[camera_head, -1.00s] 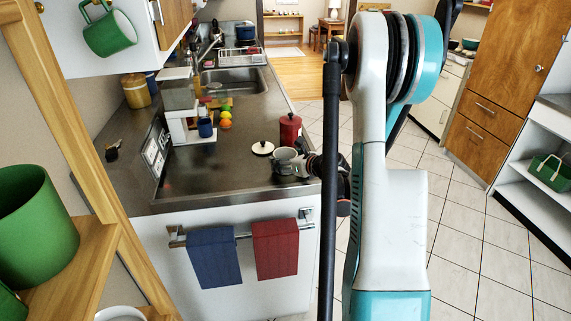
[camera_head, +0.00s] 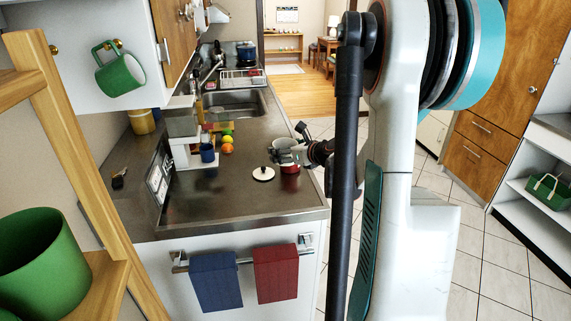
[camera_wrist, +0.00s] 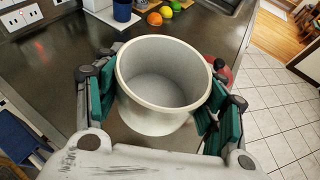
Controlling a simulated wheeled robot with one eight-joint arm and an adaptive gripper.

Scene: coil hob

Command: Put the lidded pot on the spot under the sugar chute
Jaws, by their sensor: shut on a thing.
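My gripper (camera_wrist: 160,105) is shut on a grey-white pot (camera_wrist: 150,118), its teal pads on opposite sides. The pot has no lid on it and looks empty inside. In the head view the pot (camera_head: 285,147) is held above the counter's right side, covering the top of a red canister (camera_head: 290,168). A cream lid with a dark knob (camera_head: 263,174) lies on the counter just left of the canister. A white dispenser (camera_head: 181,125), which may carry the sugar chute, stands at the left with a blue mug (camera_head: 207,153) at its base. The spot under the chute is not clearly visible.
Orange, yellow and green fruits (camera_head: 227,142) lie beside the mug. The sink (camera_head: 235,102) is behind. The counter's front (camera_head: 230,208) is clear. Blue (camera_head: 216,280) and red towels (camera_head: 276,272) hang below its front edge. A green mug (camera_head: 121,73) hangs upper left.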

